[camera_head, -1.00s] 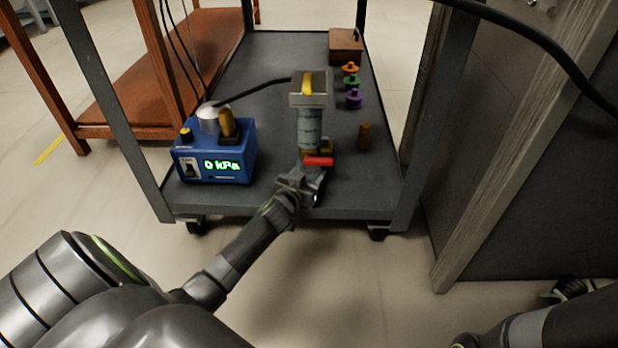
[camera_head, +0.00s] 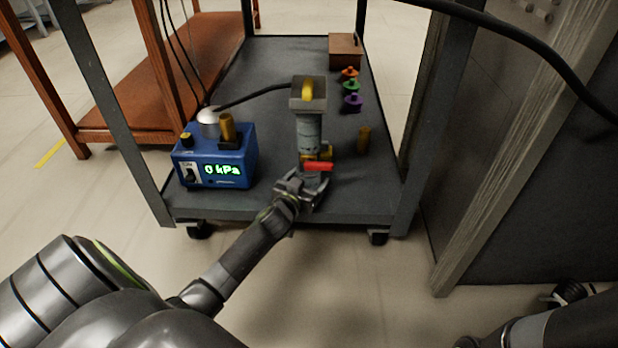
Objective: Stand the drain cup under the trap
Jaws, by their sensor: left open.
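The trap appears to be the grey upright cylinder (camera_head: 310,131) on the cart, with a square top, brass fittings at its base and a red lever (camera_head: 318,167) at its front. A small brass cylinder (camera_head: 364,139) stands apart on the deck to its right. It may be the drain cup, but I cannot tell for sure. My left gripper (camera_head: 308,179) is open just in front of and below the red lever. Whether it touches the lever, and what lies between its fingers, is hard to see. My right gripper is not in view; part of my right arm shows at lower right.
A blue gauge box (camera_head: 216,158) reading 0 kPa stands left on the cart deck (camera_head: 270,60). Orange, green and purple knobs (camera_head: 351,103) and a brown box (camera_head: 345,49) are at the back right. Cart posts flank the deck. A black hose reaches the trap's top.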

